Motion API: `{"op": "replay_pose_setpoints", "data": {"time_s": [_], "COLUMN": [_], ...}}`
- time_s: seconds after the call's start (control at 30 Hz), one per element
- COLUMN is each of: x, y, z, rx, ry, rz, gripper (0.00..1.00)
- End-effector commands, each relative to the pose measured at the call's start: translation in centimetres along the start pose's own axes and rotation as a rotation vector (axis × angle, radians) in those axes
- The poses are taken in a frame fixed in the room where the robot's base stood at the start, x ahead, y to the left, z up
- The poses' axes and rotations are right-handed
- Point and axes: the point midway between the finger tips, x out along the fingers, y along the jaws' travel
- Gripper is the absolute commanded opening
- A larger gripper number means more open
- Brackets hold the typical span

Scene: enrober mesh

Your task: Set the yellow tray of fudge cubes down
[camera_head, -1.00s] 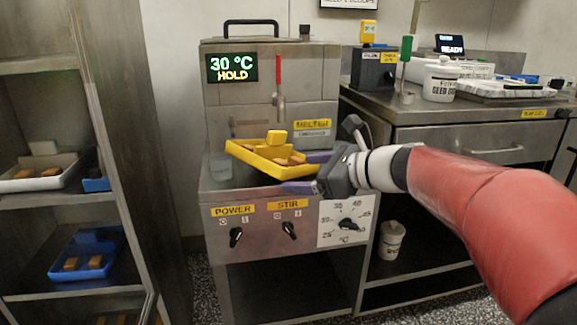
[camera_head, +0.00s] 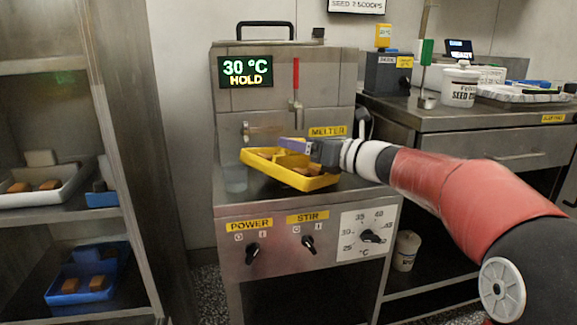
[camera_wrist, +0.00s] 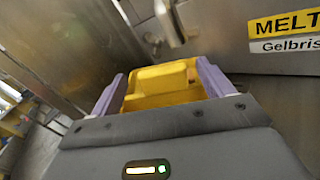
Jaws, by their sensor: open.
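The yellow tray (camera_head: 315,184) of brown fudge cubes sits level on the steel shelf (camera_head: 240,202) in front of the melter. My gripper (camera_head: 292,146) reaches in from the right at the tray's back side. In the wrist view my two purple fingers (camera_wrist: 160,85) are spread apart, with the yellow tray part (camera_wrist: 160,99) between them. I cannot tell whether either finger touches it.
The melter (camera_head: 285,70) rises behind the tray, with a spout and red-handled valve (camera_head: 296,85). Shelves with a white tray (camera_head: 65,192) and blue trays are at left. A counter (camera_head: 480,118) is at right.

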Motion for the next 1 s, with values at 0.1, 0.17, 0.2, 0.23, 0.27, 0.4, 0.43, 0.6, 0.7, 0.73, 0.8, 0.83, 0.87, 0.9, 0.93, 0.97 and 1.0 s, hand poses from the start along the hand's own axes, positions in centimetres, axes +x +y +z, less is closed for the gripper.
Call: {"op": "replay_pose_setpoints", "data": {"time_s": [0.1,0.17,0.2,0.23,0.27,0.4,0.43,0.6,0.7,0.73,0.8,0.83,0.87,0.9,0.93,0.97,1.0], "x": [1.9,2.9,3.4,3.7,4.0,4.5,4.5,4.5,4.5,4.5,4.5,4.5,4.5,4.5,4.5,4.4,4.4], "y": [-0.2,-0.2,-0.2,-0.2,-0.2,-0.2,-0.2,-0.2,-0.2,-0.2,-0.2,-0.2,-0.2,-0.2,-0.2,-0.2,-0.2], "z": [-0.2,-0.2,-0.2,-0.2,-0.2,-0.2,-0.2,-0.2,-0.2,-0.2,-0.2,-0.2,-0.2,-0.2,-0.2,-0.2,-0.2], "rx": [0.001,0.0,0.0,0.0,0.0,-0.001,-0.001,-0.001,-0.001,-0.001,-0.001,-0.002,-0.001,-0.002,-0.001,-0.002,-0.001], "ry": [0.0,0.0,0.0,0.001,0.001,0.0,0.001,0.001,0.001,0.001,0.001,0.001,0.001,0.001,0.001,0.001,0.001], "rz": [0.003,0.004,0.002,0.002,0.002,0.0,-0.001,-0.001,-0.001,-0.001,-0.001,-0.001,-0.001,-0.001,-0.001,-0.001,-0.001], "gripper": [0.8,0.8,0.8,0.8,0.8,0.8,0.8,0.76,0.63,0.59,0.5,0.46,0.42,0.37,0.33,0.29,0.24]}}
